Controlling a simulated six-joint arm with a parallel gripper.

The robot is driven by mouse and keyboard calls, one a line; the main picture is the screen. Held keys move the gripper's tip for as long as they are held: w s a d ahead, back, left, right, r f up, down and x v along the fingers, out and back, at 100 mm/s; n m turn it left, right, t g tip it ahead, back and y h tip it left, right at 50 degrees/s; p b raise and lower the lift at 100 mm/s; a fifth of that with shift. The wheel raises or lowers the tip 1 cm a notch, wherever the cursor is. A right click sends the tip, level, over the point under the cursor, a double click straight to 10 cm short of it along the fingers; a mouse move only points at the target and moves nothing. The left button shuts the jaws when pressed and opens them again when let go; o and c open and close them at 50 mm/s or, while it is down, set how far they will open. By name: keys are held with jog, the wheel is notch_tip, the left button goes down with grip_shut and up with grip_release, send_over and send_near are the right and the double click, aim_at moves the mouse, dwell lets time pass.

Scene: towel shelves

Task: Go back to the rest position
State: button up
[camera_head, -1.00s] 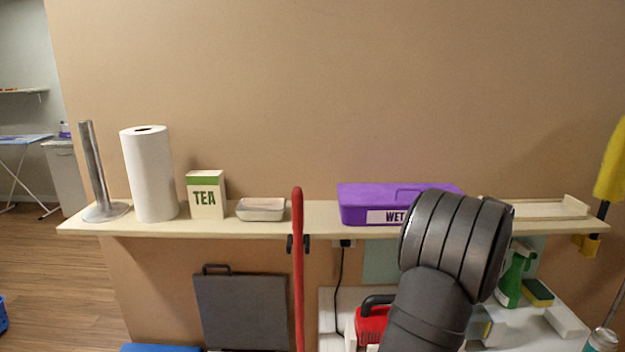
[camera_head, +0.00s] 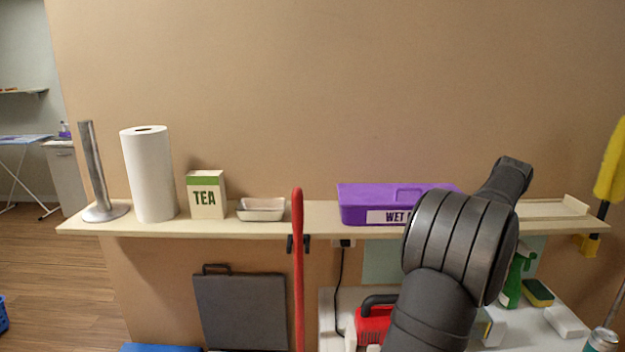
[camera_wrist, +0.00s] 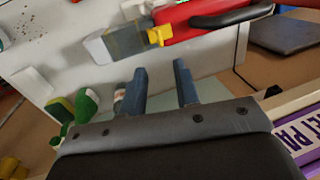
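My gripper (camera_wrist: 160,82) shows in the wrist view as two dark blue fingers, apart with nothing between them. In the head view my bent black arm rises in front of the shelf at the right, and the fingers are hidden there. In the wrist view the gripper is over the lower white surface (camera_wrist: 45,35), with a red tool (camera_wrist: 195,30) beyond the fingertips and a green bottle (camera_wrist: 87,105) to the left.
The shelf (camera_head: 322,222) carries a metal stand (camera_head: 93,170), paper roll (camera_head: 149,175), tea box (camera_head: 206,197), small tray (camera_head: 262,210) and purple wipes box (camera_head: 370,202) beside my arm. A red pole (camera_head: 298,270) stands before it. The wall above is clear.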

jog(key=v, duration=0.8)
jog(key=x, duration=1.7)
jog(key=shift+a+f, duration=0.1)
jog(key=shift+f, duration=0.2)
jog(key=shift+a+r+h, duration=0.25)
jog(key=shift+r+h, duration=0.1)
jog(key=shift+h, duration=0.05)
jog(key=shift+a+r+h, duration=0.15)
jog(key=shift+a+h, duration=0.2)
jog(key=shift+h, duration=0.15)
notch_tip(320, 180, up, 17)
jog(key=d, duration=0.1)
notch_tip(320, 180, down, 14)
jog(key=y, duration=0.5)
jog(key=shift+s+d+f+y, duration=0.15)
jog(key=shift+d+f+y, duration=0.1)
jog(key=shift+y, duration=0.15)
jog(key=shift+c, duration=0.4)
